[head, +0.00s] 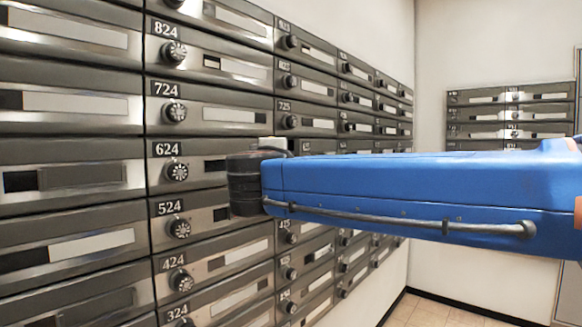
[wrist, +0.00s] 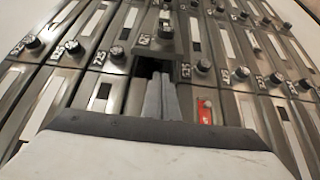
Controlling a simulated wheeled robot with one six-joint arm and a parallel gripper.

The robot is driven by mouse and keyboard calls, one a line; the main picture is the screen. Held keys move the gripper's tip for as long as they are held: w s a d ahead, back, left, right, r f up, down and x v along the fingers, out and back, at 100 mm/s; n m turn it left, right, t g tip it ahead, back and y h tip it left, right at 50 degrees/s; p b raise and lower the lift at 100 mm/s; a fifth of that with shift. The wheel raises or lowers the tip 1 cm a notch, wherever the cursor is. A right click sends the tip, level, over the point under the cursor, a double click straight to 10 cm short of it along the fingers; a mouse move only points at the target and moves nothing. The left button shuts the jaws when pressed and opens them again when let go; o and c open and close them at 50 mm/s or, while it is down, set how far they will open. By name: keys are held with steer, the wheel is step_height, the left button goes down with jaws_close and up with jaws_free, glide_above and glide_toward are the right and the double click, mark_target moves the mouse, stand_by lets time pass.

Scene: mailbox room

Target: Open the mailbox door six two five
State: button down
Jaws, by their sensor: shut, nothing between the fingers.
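Door 625 shows in the wrist view as a metal panel (wrist: 158,46) with a number label and a round knob (wrist: 165,31). It stands out of line with its neighbours, and a dark opening (wrist: 148,68) shows beside it, so it appears partly open. How far it is swung cannot be told. My gripper (wrist: 161,80) is shut and empty, its fingertips at the opening's edge; contact with the door is unclear. In the head view my blue arm hides door 625 and my fingers. Only a pale piece (head: 272,143) shows above the arm's dark end.
Closed doors 725 (head: 288,115) and 624 (head: 178,172) lie around the spot. Round knobs stick out along the rows. A red label (wrist: 205,110) shows on a neighbouring door. More mailboxes (head: 510,112) hang on the far wall. The tiled floor (head: 430,310) is clear at lower right.

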steer(key=w, duration=0.9)
steer(key=shift+d, duration=0.45)
